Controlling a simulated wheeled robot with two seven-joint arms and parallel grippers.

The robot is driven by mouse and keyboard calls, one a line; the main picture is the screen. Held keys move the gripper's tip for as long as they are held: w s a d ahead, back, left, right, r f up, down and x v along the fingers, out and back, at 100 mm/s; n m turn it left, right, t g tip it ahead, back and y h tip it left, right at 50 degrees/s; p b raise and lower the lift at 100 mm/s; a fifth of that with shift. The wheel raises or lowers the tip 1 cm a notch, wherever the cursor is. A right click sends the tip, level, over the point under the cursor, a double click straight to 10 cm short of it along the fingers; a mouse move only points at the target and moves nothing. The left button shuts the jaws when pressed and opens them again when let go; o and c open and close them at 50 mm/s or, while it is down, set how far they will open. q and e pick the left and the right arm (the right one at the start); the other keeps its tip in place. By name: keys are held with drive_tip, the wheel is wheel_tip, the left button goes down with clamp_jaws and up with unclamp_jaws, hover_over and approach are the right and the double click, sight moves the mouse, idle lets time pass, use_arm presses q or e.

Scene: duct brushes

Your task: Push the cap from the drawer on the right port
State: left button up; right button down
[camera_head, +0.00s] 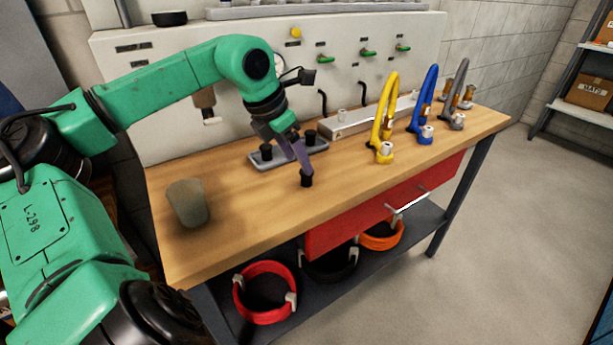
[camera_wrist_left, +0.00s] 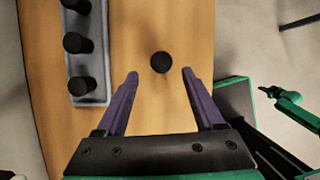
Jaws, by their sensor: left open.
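A small black cap (camera_head: 306,179) stands on the wooden bench top, apart from the other caps. My left gripper (camera_head: 301,163) points down at it with its purple fingers. In the left wrist view, the left gripper (camera_wrist_left: 160,74) is open, and the black cap (camera_wrist_left: 161,62) shows centred between and just past the fingertips. Whether the fingers reach down around it I cannot tell. The red drawer (camera_head: 345,225) under the bench top looks shut. The wall panel (camera_head: 345,65) behind carries several green-handled fittings; which is the right port is unclear. My right gripper is not seen.
A grey tray (camera_wrist_left: 101,98) with several black caps lies close beside the left gripper. A grey cup (camera_head: 187,203) stands at the bench's left. Yellow (camera_head: 385,118), blue (camera_head: 425,105) and grey hooked tools stand to the right. The front middle of the bench is clear.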

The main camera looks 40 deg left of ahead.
sight(307, 177)
use_arm(q)
drive_tip(key=p+x, duration=0.1)
drive_tip(key=x, duration=0.4)
drive_tip(key=shift+w+d, duration=0.1)
drive_tip(key=shift+d, duration=0.05)
drive_tip(key=shift+c, duration=0.3)
clamp_jaws()
